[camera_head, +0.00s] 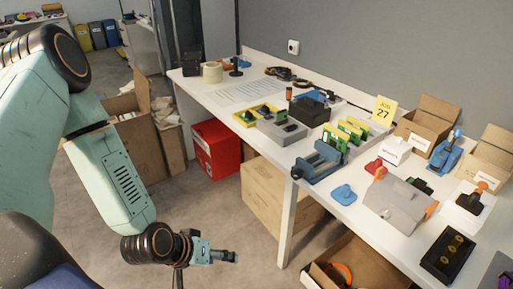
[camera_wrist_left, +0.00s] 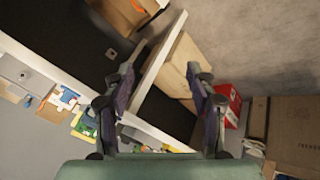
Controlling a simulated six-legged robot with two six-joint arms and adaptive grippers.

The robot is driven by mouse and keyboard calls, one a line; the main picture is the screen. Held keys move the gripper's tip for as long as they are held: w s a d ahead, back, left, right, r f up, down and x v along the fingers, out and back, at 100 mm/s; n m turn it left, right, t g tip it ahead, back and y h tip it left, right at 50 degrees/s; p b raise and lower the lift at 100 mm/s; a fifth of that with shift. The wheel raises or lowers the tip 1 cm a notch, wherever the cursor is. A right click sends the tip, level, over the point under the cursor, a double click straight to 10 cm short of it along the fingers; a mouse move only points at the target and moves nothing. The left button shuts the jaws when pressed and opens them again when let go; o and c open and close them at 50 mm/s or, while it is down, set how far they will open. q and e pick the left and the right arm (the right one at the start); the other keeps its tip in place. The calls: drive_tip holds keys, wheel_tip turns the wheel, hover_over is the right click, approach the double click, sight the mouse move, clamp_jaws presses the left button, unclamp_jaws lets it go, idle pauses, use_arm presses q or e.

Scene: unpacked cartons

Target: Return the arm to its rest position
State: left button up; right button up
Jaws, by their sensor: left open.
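My left arm (camera_head: 122,182) comes in from the left, bent downward, over the open floor in front of the table. My left gripper (camera_head: 228,256) is at its lower end, below the tabletop and apart from the table's front leg. In the left wrist view, my left gripper (camera_wrist_left: 160,75) has its two fingers spread with nothing between them. The table edge and a cardboard box show beyond them. My right gripper is in neither view.
The white table (camera_head: 345,205) holds a blue vise (camera_head: 318,163), a grey box and several small parts. Below stand a red box (camera_head: 217,150), a large carton (camera_head: 265,195) and an open carton (camera_head: 365,268). Another open carton (camera_head: 140,145) stands behind my arm.

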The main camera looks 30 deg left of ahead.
use_arm(q)
drive_tip(key=s+d+f+m+g+y, duration=0.1)
drive_tip(key=s+d+f+m+g, duration=0.1)
drive_tip(key=s, duration=0.6)
drive_tip(key=s+d+f+m+g+y, duration=0.1)
drive_tip(key=s+f+m+g, duration=0.1)
drive_tip(key=s, duration=0.6)
drive_tip(key=shift+s+d+f+g+y, duration=0.4)
drive_tip(key=shift+f+g, duration=0.35)
drive_tip(key=shift+g, duration=0.45)
